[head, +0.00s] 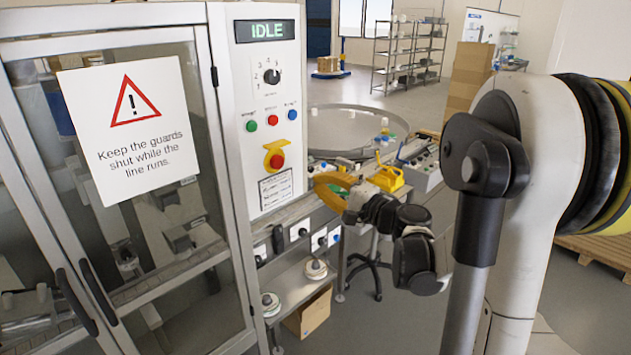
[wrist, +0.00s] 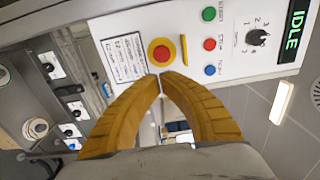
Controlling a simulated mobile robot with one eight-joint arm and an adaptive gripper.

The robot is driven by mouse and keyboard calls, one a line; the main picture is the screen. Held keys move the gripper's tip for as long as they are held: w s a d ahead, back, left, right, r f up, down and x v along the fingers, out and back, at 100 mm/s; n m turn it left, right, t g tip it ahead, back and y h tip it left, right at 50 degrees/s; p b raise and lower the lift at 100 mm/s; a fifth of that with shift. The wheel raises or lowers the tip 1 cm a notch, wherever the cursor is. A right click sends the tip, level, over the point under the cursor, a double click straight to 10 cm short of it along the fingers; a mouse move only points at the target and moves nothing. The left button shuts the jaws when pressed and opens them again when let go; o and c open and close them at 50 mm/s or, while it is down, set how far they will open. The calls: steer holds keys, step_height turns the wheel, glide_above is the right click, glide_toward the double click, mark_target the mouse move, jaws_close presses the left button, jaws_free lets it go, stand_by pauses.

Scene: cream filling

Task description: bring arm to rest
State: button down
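My gripper (head: 322,183) is in front of the control panel's lower right edge in the head view, with its amber fingers pointing left toward the machine. In the wrist view the two fingertips (wrist: 161,77) meet, with nothing between them. The red emergency stop (head: 277,160) on its yellow plate shows in both views. In the wrist view the stop (wrist: 161,53) appears just beyond the fingertips; I cannot tell the exact gap. My arm reaches in from the right of the head view.
The control panel display (head: 265,30) reads IDLE. Glass guard doors (head: 205,130) on the left look shut and bear a warning sign (head: 131,128). A round table (head: 355,125) and a yellow part (head: 388,179) lie behind my gripper. A cardboard box (head: 308,313) sits low beneath the line.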

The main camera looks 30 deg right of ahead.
steer(key=shift+s, duration=0.1)
steer(key=s+a+f+n+g+b, duration=0.35)
steer(key=a+f, duration=0.25)
steer(key=a, duration=0.3)
steer(key=s+a+f+n+g+b, duration=0.3)
steer(key=s+a+f+n+b, duration=0.15)
steer(key=a, duration=0.35)
steer(key=s+f+n+g+h+b, duration=0.2)
steer(key=s+f, duration=0.3)
steer(key=s, duration=0.3)
steer(key=s+a+f+n+g+h+b, duration=0.1)
steer(key=s+f+n+h+b, duration=0.1)
steer(key=s+f+n, duration=0.3)
steer(key=s+f+b, duration=0.1)
steer(key=s, duration=0.2)
steer(key=shift+s+f+g+h+b, duration=0.25)
steer(key=shift+f+g+h+b, duration=0.05)
steer(key=shift+g+b, duration=0.05)
